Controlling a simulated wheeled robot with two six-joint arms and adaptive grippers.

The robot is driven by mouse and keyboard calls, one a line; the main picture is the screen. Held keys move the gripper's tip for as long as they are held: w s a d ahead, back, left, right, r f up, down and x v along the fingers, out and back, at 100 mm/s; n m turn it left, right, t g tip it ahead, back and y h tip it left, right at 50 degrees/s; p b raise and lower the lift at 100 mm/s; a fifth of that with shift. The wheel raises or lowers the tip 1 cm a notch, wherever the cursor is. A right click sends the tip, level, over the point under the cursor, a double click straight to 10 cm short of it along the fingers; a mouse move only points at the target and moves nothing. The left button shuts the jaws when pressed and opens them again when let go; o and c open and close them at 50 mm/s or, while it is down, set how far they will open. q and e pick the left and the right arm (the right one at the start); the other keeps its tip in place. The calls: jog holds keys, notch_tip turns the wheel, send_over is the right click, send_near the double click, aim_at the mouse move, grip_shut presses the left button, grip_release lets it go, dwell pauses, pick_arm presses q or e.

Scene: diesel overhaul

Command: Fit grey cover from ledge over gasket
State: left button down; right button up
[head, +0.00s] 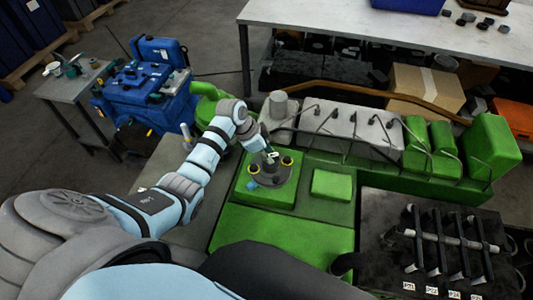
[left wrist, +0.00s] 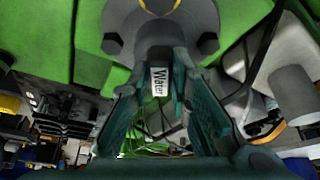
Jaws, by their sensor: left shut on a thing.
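The grey cover (head: 271,176) is at the green engine block, over its raised left part. It is a round flange with a neck, and it also shows in the left wrist view (left wrist: 205,15). My left gripper (head: 268,154) is shut on the neck of the cover, with its teal fingers on either side. A white label reading "Water" (left wrist: 159,82) is on the neck between the fingers. Yellow-ringed studs (head: 287,161) show at the cover's edge. I cannot tell whether the cover touches the surface. No gasket can be made out. My right gripper is out of view.
A grey rocker cover (head: 345,128) with cables and tall green boxes (head: 490,150) stand behind and right. A black tray (head: 380,215) with a dark rack is at right. A small green raised block (head: 332,186) is beside the cover. The green top in front (head: 285,240) is clear.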

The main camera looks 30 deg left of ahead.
pick_arm(q)
jog(key=c, duration=1.4)
grip_release()
jog(key=shift+c, duration=0.2)
jog(key=shift+r, duration=0.1)
jog(key=v, duration=1.2)
